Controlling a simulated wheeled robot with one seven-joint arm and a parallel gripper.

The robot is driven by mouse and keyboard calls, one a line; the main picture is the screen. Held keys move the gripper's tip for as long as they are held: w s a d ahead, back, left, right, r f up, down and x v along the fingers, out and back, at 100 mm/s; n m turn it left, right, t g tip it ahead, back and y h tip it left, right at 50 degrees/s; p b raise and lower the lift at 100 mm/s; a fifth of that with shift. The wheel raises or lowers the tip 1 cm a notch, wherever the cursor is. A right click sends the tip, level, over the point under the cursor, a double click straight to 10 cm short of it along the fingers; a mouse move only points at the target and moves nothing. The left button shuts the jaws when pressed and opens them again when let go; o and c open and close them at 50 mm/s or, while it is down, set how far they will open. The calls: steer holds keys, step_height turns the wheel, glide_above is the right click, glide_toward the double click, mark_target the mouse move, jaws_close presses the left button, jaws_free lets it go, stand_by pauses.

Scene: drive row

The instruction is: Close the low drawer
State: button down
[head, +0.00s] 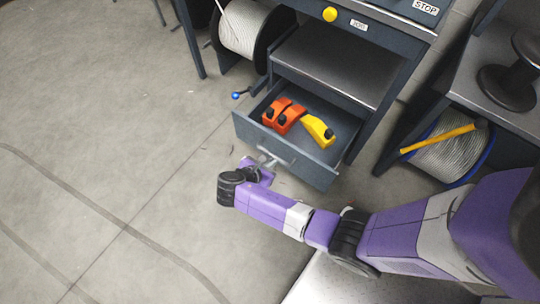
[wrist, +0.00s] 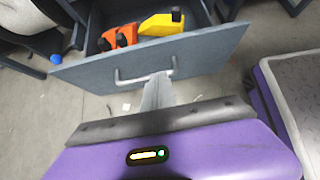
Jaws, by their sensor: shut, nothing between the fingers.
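The low drawer (head: 290,151) is pulled out of the dark blue-grey cabinet, and two orange items (head: 284,116) and a yellow item (head: 318,130) lie in it. Its front panel carries a light metal bar handle (head: 273,157). In the wrist view the drawer front (wrist: 215,50) spans the upper part, with the handle (wrist: 130,78) near its middle. My gripper (head: 268,162) is shut and empty, its fingertips at the handle. In the wrist view the fingers (wrist: 158,85) reach the right part of the handle; whether they touch it I cannot tell.
A blue-tipped lever (head: 238,95) sticks out left of the drawer. A cable reel (head: 243,28) stands at the back left, another (head: 450,150) under the right bench (head: 510,105). The grey floor (head: 110,130) on the left is clear.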

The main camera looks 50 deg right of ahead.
mark_target(290, 146)
steer(key=b+x, duration=0.1)
steer(key=x, duration=0.2)
steer(key=b+x, duration=0.1)
steer(key=x, duration=0.2)
steer(key=d+r+x, duration=0.1)
steer(key=x, duration=0.2)
steer(key=shift+b, duration=0.4)
steer(key=shift+d+r, duration=0.15)
steer(key=shift+d, duration=0.65)
steer(key=shift+d, duration=0.7)
steer(key=d+b, duration=0.2)
steer(key=d, duration=2.3)
steer(key=shift+w+d+b, duration=0.3)
steer(key=shift+w+d, duration=0.1)
steer(key=shift+w, duration=0.05)
